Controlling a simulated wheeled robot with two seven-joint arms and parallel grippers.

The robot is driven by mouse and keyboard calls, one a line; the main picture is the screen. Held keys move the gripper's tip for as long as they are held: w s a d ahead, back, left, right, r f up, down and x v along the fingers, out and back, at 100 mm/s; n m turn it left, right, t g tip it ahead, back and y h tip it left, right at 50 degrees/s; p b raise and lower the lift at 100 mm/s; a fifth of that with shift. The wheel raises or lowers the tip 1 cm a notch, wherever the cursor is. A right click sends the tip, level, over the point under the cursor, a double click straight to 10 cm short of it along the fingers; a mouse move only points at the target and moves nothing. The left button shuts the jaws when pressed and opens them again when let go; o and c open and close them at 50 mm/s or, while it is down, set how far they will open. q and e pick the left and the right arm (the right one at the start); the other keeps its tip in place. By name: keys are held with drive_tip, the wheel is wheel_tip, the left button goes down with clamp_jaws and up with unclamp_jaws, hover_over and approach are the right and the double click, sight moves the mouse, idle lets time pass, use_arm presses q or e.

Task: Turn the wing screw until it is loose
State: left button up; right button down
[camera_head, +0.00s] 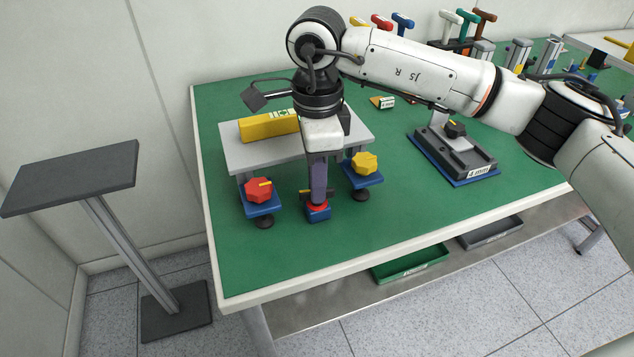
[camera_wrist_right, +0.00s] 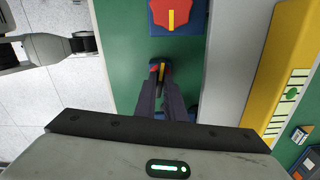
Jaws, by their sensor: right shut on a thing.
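The wing screw (camera_head: 304,193) stands at the front of the grey frame, between the red and yellow knobs, on a blue block (camera_head: 318,215) with a red collar. My right gripper (camera_head: 319,196) points down on it from above, its dark fingers shut on it and covering most of it. In the right wrist view the fingertips (camera_wrist_right: 164,80) close at the screw, where a little black, yellow and red shows. My left gripper is in neither view.
A red knob (camera_head: 258,189) and a yellow knob (camera_head: 364,162) flank the screw. A yellow bar (camera_head: 270,126) lies on the grey plate (camera_head: 240,154). A black clamp fixture (camera_head: 455,155) stands to the right. The green table (camera_head: 400,215) is clear in front.

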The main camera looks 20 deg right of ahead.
idle(0.4)
drive_tip(key=c, duration=1.8)
unclamp_jaws()
drive_tip(key=shift+c, duration=0.2)
wheel_tip(320, 180, up, 10)
drive_tip(key=shift+r, duration=0.15)
